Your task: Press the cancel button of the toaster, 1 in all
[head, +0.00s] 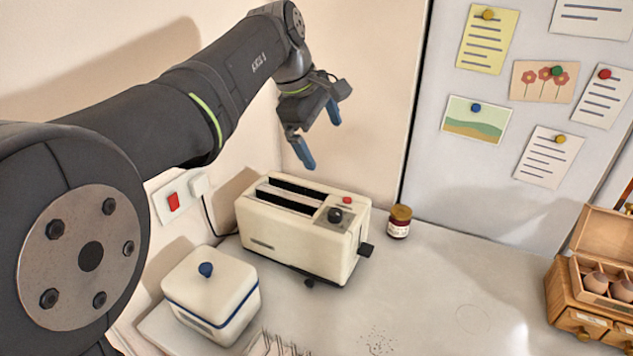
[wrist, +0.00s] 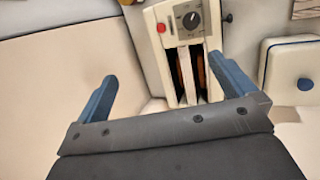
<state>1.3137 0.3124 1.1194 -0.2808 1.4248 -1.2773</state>
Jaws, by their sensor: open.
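The cream toaster (head: 295,255) stands on the counter near the wall, with two long slots on top. A small red button (head: 347,200) and a black knob (head: 335,215) sit on its top at the right end. A black lever (head: 366,249) sticks out from that end. The wrist view also shows the toaster (wrist: 152,18), its red button (wrist: 161,27) and knob (wrist: 191,20). My gripper (head: 322,143) is open and empty above the toaster, touching nothing. In the wrist view its blue fingers (wrist: 161,68) are spread wide.
A white lidded box (head: 210,295) with a blue knob stands left of the toaster. A small jar (head: 399,222) stands just right of it. A wall socket with a red switch (head: 174,201) is behind. A wooden egg box (head: 590,290) is far right. The middle counter is mostly clear.

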